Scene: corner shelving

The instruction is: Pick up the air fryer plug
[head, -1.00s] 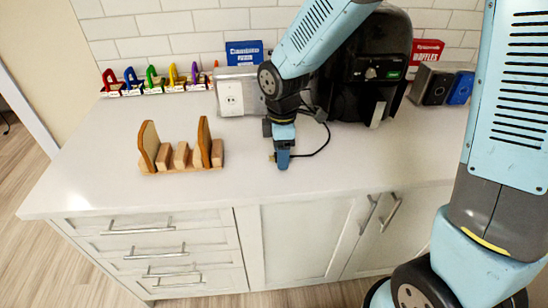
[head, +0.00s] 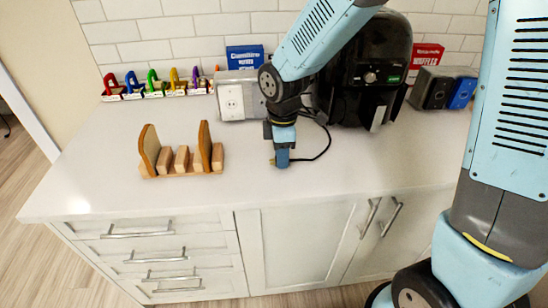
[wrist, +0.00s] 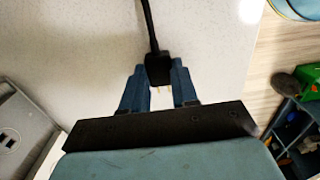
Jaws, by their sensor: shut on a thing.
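The black air fryer (head: 365,70) stands at the back of the counter, right of my arm. Its black cord (head: 322,148) runs forward along the counter to my gripper (head: 281,161). In the wrist view the black plug (wrist: 158,68) sits between the two blue fingertips of my gripper (wrist: 160,80), which are shut on it. The cord leaves the plug toward the top of that view, and pale prongs show below it. In the head view the plug is mostly hidden by the gripper, which is low over or at the countertop; I cannot tell whether the plug touches it.
A white outlet box (head: 231,100) stands behind my gripper and also shows in the wrist view (wrist: 20,130). A wooden rack (head: 182,160) with bread-like slices is to the left. Colored letter holders (head: 155,85) line the wall. The front counter is clear.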

